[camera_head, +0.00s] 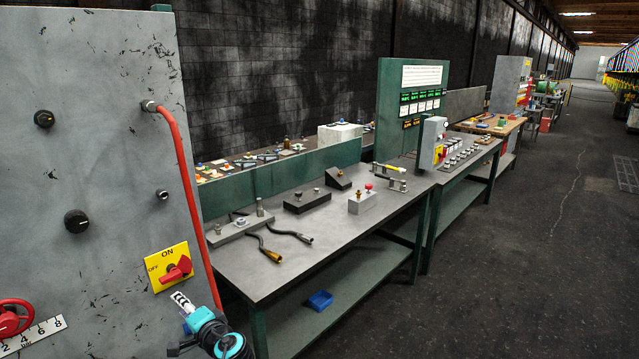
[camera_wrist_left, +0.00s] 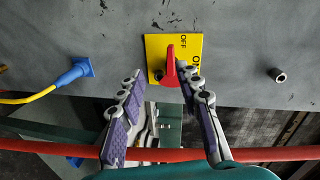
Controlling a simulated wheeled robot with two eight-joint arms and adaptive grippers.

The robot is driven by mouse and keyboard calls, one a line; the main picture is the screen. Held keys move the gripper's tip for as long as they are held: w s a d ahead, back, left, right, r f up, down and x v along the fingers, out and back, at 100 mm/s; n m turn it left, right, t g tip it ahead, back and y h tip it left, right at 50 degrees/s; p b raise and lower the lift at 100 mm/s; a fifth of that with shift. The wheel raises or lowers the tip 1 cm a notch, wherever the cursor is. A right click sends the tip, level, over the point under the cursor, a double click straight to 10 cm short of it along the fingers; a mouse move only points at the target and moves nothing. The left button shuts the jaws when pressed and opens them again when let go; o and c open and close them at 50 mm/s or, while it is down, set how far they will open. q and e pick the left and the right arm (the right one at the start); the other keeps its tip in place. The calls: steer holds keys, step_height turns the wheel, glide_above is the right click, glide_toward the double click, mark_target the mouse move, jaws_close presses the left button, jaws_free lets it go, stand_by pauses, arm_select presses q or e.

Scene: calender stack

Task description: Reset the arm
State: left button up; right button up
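My left gripper (camera_head: 182,300) is just below and in front of a yellow ON/OFF plate (camera_head: 153,284) with a red switch knob (camera_head: 176,269) on a grey panel. In the left wrist view my left gripper (camera_wrist_left: 163,78) has its two purple-padded fingers spread apart, with nothing held. The red knob (camera_wrist_left: 171,68) shows in the gap between the fingertips, in front of the yellow plate (camera_wrist_left: 155,48). I cannot tell how far the fingertips are from the knob, but no grip on it shows. My right gripper is in neither view.
The grey panel (camera_head: 95,150) fills the left side, with black knobs and a red handwheel (camera_head: 12,318). A red pipe (camera_head: 190,180) runs down beside my gripper. A workbench (camera_head: 330,235) with parts stands to the right. The floor (camera_head: 545,230) at the far right is clear.

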arm_select(q)
steer(key=s+d+f+n+g+h, duration=0.1)
steer(key=s+d+f+n+h, duration=0.1)
steer(key=s+d+h, duration=0.4)
steer(key=s+d+f+n+g+h, duration=0.2)
steer(key=s+d+h, duration=0.4)
steer(key=s+d, duration=0.7)
steer(key=s+f+n, duration=0.1)
steer(key=s+n, duration=0.1)
steer(key=s, duration=0.5)
steer(key=shift+d+f, duration=0.15)
steer(key=shift+d, duration=0.05)
